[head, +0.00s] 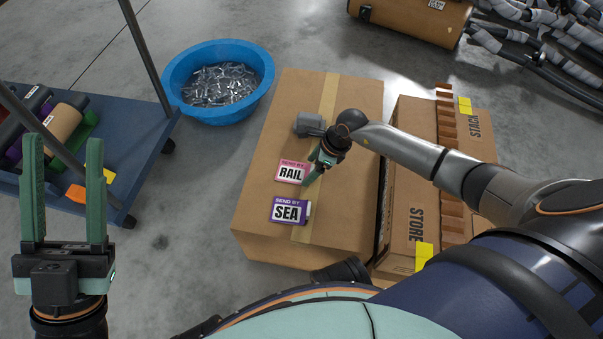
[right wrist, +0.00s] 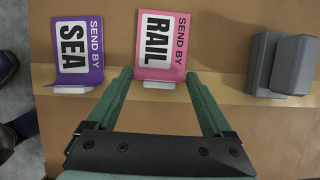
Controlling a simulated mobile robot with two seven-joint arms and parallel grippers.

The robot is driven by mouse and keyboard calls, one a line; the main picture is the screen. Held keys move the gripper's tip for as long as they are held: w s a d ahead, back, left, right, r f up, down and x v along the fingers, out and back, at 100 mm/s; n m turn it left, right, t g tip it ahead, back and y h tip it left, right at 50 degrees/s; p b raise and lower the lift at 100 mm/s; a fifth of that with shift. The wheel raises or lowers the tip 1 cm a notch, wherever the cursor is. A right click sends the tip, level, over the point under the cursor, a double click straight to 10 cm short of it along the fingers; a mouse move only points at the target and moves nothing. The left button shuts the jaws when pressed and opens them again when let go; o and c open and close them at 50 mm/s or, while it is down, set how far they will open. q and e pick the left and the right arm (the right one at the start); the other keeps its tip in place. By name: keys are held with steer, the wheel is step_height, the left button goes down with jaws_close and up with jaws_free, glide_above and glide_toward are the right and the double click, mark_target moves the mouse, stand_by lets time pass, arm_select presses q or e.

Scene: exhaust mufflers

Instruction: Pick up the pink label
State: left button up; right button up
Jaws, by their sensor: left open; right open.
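The pink label (head: 291,172), marked "SEND BY RAIL", is on top of a closed cardboard box (head: 262,120) beside its tape strip. My right gripper (head: 310,184) is just beside the label, over the box. In the right wrist view, the pink label (right wrist: 162,42) stands just beyond the open green fingertips (right wrist: 158,76), with its lower edge and a white tab between them. I cannot tell whether the fingers touch it. My left gripper (head: 64,155) is open and empty, raised at the left, far from the label.
A purple "SEND BY SEA" label (head: 286,211) is close to the pink one. A grey block (head: 309,124) sits on the box's far side. A second box (head: 408,232) stands right, a blue tub (head: 190,105) of metal parts beyond, and a blue cart (head: 130,150) left.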

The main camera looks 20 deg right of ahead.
steer(key=shift+c, duration=0.3)
jaws_close()
stand_by(0.4)
